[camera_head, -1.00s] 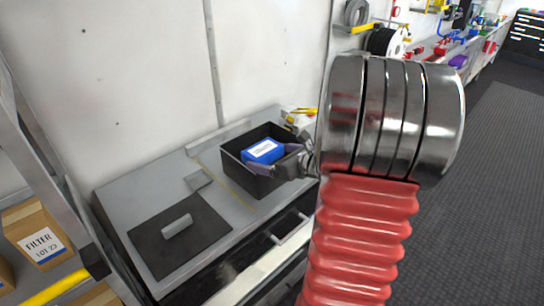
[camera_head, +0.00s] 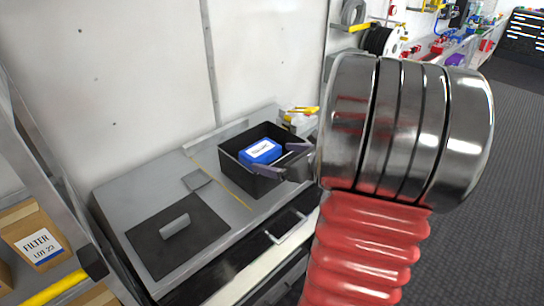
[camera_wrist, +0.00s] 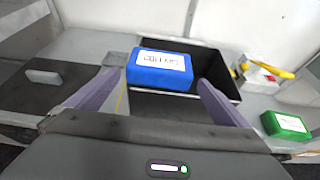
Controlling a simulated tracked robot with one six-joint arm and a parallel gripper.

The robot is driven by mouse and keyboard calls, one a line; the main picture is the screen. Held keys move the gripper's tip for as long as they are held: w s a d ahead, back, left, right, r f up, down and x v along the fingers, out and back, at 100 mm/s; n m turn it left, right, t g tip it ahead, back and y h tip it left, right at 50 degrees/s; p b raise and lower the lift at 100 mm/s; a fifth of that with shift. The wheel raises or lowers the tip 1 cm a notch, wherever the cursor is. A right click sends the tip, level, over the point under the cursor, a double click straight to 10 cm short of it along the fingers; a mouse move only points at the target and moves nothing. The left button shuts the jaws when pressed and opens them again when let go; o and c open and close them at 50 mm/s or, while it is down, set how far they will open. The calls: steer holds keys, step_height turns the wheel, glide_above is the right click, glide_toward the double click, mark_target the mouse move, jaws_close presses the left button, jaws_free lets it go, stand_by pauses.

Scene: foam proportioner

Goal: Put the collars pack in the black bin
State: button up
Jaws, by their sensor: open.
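The collars pack is a blue box with a white label (camera_head: 260,151). In the head view it lies within the outline of the black bin (camera_head: 237,172), which stands on the grey bench. In the wrist view the pack (camera_wrist: 160,78) is between my two fingers, in front of the bin's opening (camera_wrist: 219,76). Its label looks upside down and is hard to read. My gripper (camera_head: 272,160) is open at the bin's near right side, with a clear gap beside the right finger. I cannot tell whether the pack rests on the bin floor.
A dark mat with a grey block (camera_head: 175,226) lies on the bench left of the bin. A green box (camera_wrist: 286,125) and a yellow-handled item (camera_wrist: 270,68) are right of the bin. A white wall stands behind. A shelf with a FILTER carton (camera_head: 34,236) is at far left.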

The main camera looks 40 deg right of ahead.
steer(key=v, duration=0.7)
steer(key=shift+s+r, duration=0.2)
steer(key=shift+s, duration=0.1)
stand_by(0.5)
steer(key=a+f+n+g+y, duration=0.2)
steer(key=a+n+g+y, duration=0.3)
steer(key=a+n, duration=1.25)
steer(key=s+a+r+n+g+h, duration=0.1)
steer(key=s+a+r+n+h, duration=0.1)
steer(key=a+n, duration=0.5)
steer(key=s+a+r+n+g+h, duration=0.2)
steer(key=s+a+n+h, duration=0.1)
steer(key=a+n, duration=0.5)
steer(key=s+n, duration=0.1)
steer(key=n, duration=0.2)
steer(key=shift+s+r, duration=0.3)
steer(key=shift+s, duration=0.05)
